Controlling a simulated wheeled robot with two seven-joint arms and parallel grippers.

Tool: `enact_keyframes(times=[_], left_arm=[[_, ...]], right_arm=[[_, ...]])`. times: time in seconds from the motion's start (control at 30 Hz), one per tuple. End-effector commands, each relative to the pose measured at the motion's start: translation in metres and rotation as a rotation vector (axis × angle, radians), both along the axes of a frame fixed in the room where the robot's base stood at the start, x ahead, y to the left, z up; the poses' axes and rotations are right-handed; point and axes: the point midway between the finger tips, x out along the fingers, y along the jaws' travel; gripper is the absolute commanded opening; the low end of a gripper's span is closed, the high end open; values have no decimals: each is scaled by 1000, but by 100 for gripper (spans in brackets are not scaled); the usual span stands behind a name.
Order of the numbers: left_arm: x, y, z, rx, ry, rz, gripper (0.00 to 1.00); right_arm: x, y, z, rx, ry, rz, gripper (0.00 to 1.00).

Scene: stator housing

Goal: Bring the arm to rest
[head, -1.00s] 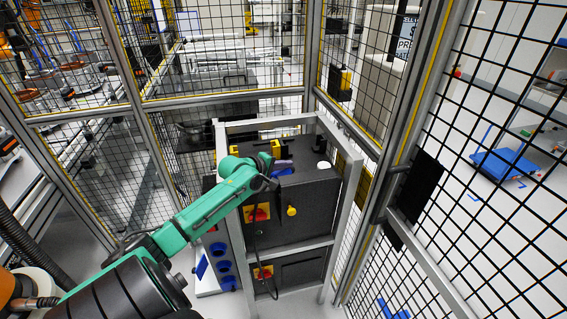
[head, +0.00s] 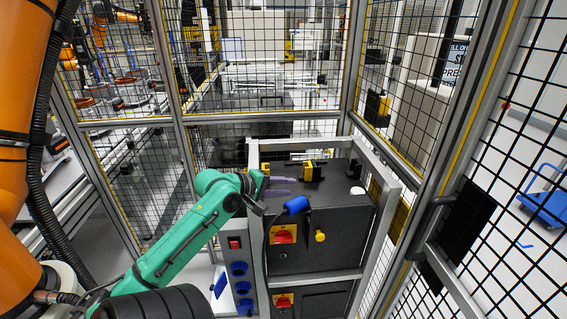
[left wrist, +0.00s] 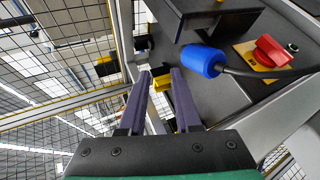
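My left gripper (head: 284,187) is at the end of the green arm, above the left part of the dark machine box (head: 345,205). Its two purple fingers are apart with nothing between them, as the left wrist view (left wrist: 161,76) also shows. My right gripper is in neither view.
The box stands in a grey metal frame (head: 386,205) with a red rotary switch (head: 284,234) and yellow knob (head: 320,236) in front. Yellow blocks (head: 311,171) stand on its top. Mesh fencing surrounds it. An orange robot arm (head: 14,110) is at far left.

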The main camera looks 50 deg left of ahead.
Motion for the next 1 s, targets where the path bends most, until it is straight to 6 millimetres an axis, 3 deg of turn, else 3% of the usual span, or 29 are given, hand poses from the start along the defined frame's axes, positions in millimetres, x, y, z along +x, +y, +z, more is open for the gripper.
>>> enact_keyframes(times=[0.77, 0.87, 1.0], left_arm=[[-5, -2, -2, 15, 10, -8, 32], [-12, -16, -35, 114, 89, -65, 32], [-38, -61, -113, 395, 285, -283, 32]], right_arm=[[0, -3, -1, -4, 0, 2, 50], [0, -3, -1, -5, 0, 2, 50], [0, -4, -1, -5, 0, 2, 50]])
